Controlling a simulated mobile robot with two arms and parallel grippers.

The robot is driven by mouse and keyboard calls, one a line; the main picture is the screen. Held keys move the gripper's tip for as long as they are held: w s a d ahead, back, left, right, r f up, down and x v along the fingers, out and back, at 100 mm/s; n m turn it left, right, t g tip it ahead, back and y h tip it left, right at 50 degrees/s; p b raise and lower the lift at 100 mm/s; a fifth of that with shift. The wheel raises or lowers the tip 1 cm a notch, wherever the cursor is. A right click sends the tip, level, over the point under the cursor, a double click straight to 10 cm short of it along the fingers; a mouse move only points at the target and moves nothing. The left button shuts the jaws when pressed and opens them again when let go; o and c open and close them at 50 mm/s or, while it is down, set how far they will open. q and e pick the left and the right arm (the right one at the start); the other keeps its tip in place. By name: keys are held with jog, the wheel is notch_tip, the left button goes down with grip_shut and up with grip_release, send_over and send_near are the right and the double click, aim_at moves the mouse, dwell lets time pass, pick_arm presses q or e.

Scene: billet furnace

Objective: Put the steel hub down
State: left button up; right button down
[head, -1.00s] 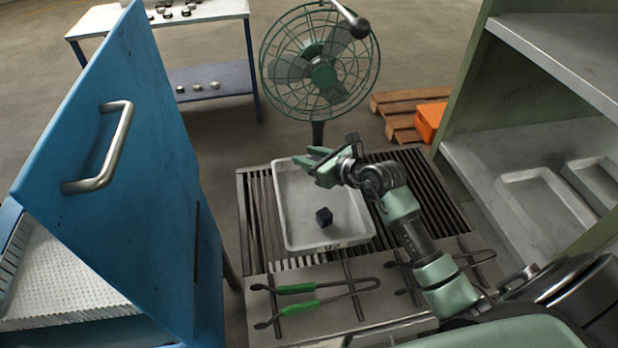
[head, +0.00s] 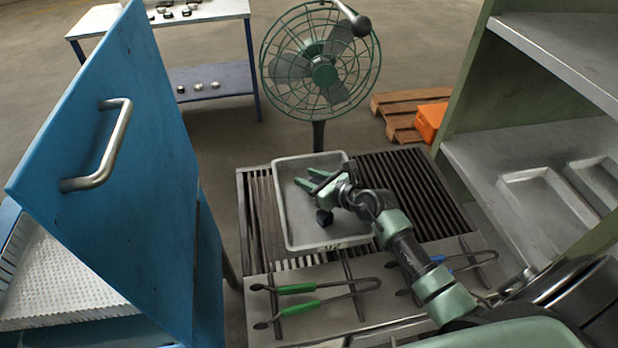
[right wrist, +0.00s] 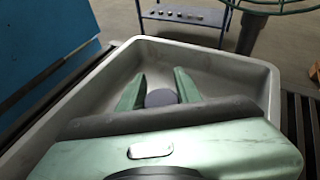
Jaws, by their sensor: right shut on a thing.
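The steel hub (right wrist: 161,98) shows in the right wrist view as a dark grey round thing between the two green fingers. My right gripper (head: 312,180) is shut on it and is over the inside of the pale grey tray (head: 283,205). In the head view the hub cannot be made out at the fingers. I cannot tell whether it touches the tray floor. A small dark cube (head: 324,218) is in the tray near my gripper, partly covered by it. My left gripper is not in view.
The tray is on a slatted rack. Green-handled tongs (head: 300,305) and blue-handled tongs (head: 440,258) lie in front. A blue door (head: 130,170) stands left, a green fan (head: 322,65) behind, and shelving (head: 530,140) right. The tray's front left is clear.

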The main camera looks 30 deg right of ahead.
jog(key=c, duration=1)
grip_release()
jog(key=v, duration=1.2)
jog(key=shift+a+r+b, duration=0.1)
jog(key=shift+r+b, duration=0.05)
jog(key=shift+b, duration=0.15)
